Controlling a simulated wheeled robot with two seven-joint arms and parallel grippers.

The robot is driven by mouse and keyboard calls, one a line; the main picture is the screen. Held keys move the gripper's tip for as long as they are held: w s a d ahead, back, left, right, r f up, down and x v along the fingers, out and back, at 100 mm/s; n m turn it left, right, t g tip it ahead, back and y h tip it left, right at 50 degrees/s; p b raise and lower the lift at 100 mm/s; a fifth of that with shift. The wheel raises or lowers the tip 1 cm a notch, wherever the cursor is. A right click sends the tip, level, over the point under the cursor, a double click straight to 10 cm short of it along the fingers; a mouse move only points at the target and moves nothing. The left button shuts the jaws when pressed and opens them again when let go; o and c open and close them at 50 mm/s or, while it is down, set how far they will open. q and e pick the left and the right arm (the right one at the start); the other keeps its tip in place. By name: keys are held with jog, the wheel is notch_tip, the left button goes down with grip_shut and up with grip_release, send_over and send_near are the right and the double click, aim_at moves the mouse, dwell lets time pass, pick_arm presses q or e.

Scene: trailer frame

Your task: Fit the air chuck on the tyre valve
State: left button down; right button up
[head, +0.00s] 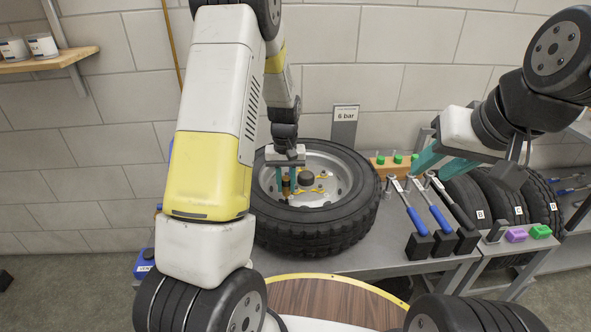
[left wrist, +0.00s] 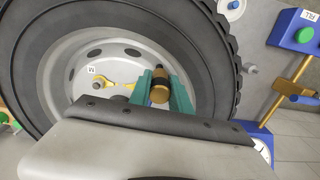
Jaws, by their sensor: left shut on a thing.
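The tyre (head: 318,232) lies flat on the grey bench, its silver rim facing up; it fills much of the left wrist view (left wrist: 28,75). My left gripper (head: 287,183) is over the left part of the rim, its teal fingers shut on the brass and dark air chuck (left wrist: 160,92). The chuck also shows between the fingers in the head view (head: 286,188). Yellow parts (left wrist: 122,85) lie on the wheel beside the gripper. I cannot pick out the tyre valve or tell whether the chuck touches it. My right gripper (head: 424,157) hangs right of the tyre; its opening is unclear.
A "6 bar" sign (head: 345,115) stands behind the tyre. A wooden block with green pegs (head: 393,165) and blue-handled tools (head: 416,220) in black stands are to the right. More tyres (head: 500,195) stand further right. A blue box with a green button (left wrist: 303,35) shows in the left wrist view.

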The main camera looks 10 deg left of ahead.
pick_arm(q)
jog(key=shift+f, duration=1.1)
jog(key=c, duration=0.6)
grip_release()
jog(key=shift+c, duration=0.2)
jog(key=shift+a, duration=0.1)
jog(key=shift+r, duration=4)
jog(key=shift+r, duration=0.1)
